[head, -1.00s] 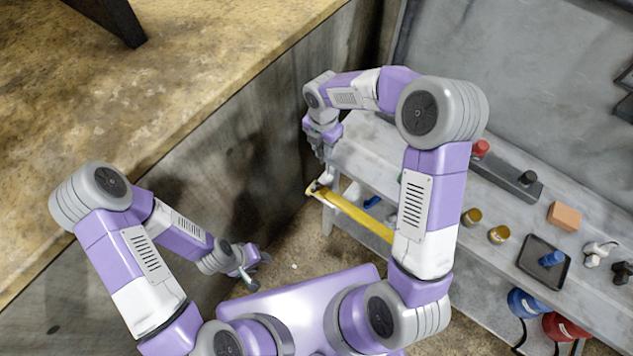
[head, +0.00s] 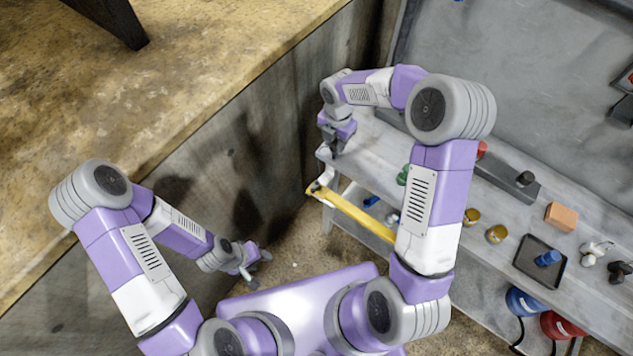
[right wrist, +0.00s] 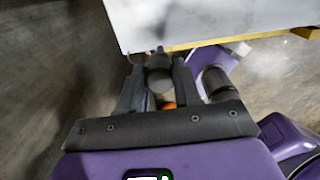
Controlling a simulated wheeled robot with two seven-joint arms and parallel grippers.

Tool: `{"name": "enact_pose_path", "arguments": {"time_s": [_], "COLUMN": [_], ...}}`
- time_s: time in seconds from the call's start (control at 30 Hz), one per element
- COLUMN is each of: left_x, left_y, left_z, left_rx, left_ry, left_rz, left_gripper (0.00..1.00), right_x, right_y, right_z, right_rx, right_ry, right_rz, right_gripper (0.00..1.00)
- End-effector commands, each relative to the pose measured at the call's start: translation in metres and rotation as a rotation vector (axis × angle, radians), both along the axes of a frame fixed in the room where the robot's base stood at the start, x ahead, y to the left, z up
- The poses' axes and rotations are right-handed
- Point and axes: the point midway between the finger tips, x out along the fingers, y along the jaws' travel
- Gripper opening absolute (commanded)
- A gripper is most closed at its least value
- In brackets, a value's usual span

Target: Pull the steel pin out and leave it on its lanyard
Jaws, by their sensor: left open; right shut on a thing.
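My right gripper (head: 336,147) is over the near left corner of the bench, above the white bracket (head: 322,182) at the left end of a yellow bar (head: 355,212). In the right wrist view its fingers (right wrist: 158,62) are shut on a dark, round-ended piece (right wrist: 159,80), which looks like the steel pin's head. An orange bit (right wrist: 168,105) shows behind it. The rest of the pin is hidden, and I cannot make out the lanyard. My left gripper (head: 257,263) is open and empty, low beside the wooden wall.
The grey bench (head: 375,150) holds an orange block (head: 561,216), a black tray (head: 530,270), brass-coloured knobs (head: 496,234) and a green item (head: 403,175). Blue (head: 523,302) and red (head: 562,325) containers stand below. The wooden wall (head: 270,150) is close on the left.

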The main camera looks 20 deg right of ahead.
Motion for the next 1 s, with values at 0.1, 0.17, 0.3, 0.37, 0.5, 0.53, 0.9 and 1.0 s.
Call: {"name": "enact_pose_path", "arguments": {"time_s": [0.1, 0.17, 0.3, 0.37, 0.5, 0.53, 0.9, 1.0], "left_x": [0.0, 0.0, 0.0, 0.0, 0.0, 0.0, 0.0, 0.0], "left_y": [0.0, 0.0, 0.0, 0.0, 0.0, 0.0, 0.0, 0.0], "left_z": [0.002, 0.003, 0.005, 0.006, 0.008, 0.008, 0.013, 0.014], "left_rx": [0.0, 0.0, 0.0, 0.0, 0.0, 0.0, 0.0, 0.0], "left_ry": [0.0, 0.0, 0.0, 0.0, 0.0, 0.0, 0.0, 0.0], "left_rz": [0.0, 0.0, 0.0, 0.0, 0.0, 0.0, 0.0, 0.0], "left_gripper": [0.43, 0.43, 0.43, 0.43, 0.43, 0.43, 0.43, 0.43], "right_x": [0.001, 0.001, 0.002, 0.003, 0.003, 0.004, 0.006, 0.007], "right_y": [-0.005, -0.007, -0.013, -0.015, -0.021, -0.022, -0.037, -0.041], "right_z": [0.001, 0.001, 0.0, 0.0, 0.001, 0.001, 0.001, 0.001], "right_rx": [0.0, 0.0, 0.0, 0.0, 0.0, 0.0, 0.0, 0.0], "right_ry": [0.0, 0.0, 0.0, 0.0, 0.0, 0.0, -0.001, 0.0], "right_rz": [0.0, 0.0, -0.001, 0.0, 0.001, 0.0, 0.0, -0.001], "right_gripper": [0.01, 0.01, 0.01, 0.01, 0.01, 0.01, 0.01, 0.01]}}
